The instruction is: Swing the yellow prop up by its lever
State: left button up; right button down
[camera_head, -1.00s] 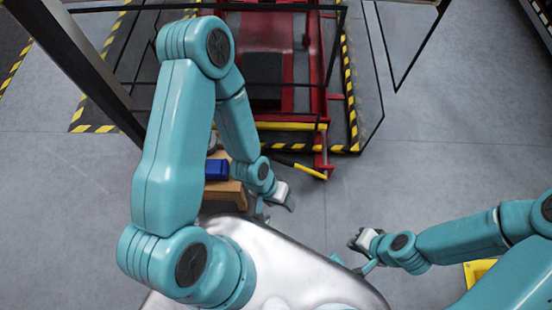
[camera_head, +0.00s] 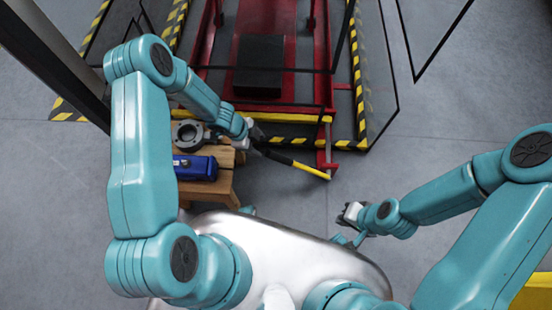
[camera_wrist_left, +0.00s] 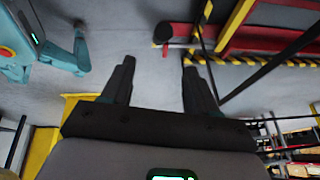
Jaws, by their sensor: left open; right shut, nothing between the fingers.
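A yellow bar (camera_head: 295,118), which looks like the prop, lies across the near end of the red frame in the head view. A slanted rod (camera_head: 308,170), black on the left and yellow on the right, reaches the frame's near red post; it looks like the lever. My left gripper (camera_head: 257,136) is at the rod's black left end, and I cannot tell whether they touch. My right gripper (camera_head: 348,214) is shut and empty, away from the frame.
A wooden table (camera_head: 222,186) left of the rod holds a blue box (camera_head: 195,168) and a grey ring-shaped valve part (camera_head: 187,133). The red frame (camera_head: 325,150) stands inside black-and-yellow floor stripes and thin black rails.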

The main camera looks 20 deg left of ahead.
aim_at(276, 158)
pick_arm(q)
jog(key=b+x, duration=0.3)
jog(key=x, duration=0.2)
jog(key=b+x, duration=0.3)
jog(key=x, duration=0.2)
jog(key=b+x, duration=0.2)
jog(key=x, duration=0.3)
jog(key=shift+w+a+f+b, duration=0.1)
jog(key=shift+a+f+b, duration=0.1)
jog(key=shift+f+b, duration=0.15)
jog(key=shift+w+d+f, duration=0.1)
jog(key=shift+d+f, duration=0.15)
jog(key=shift+f, duration=0.2)
grip_shut()
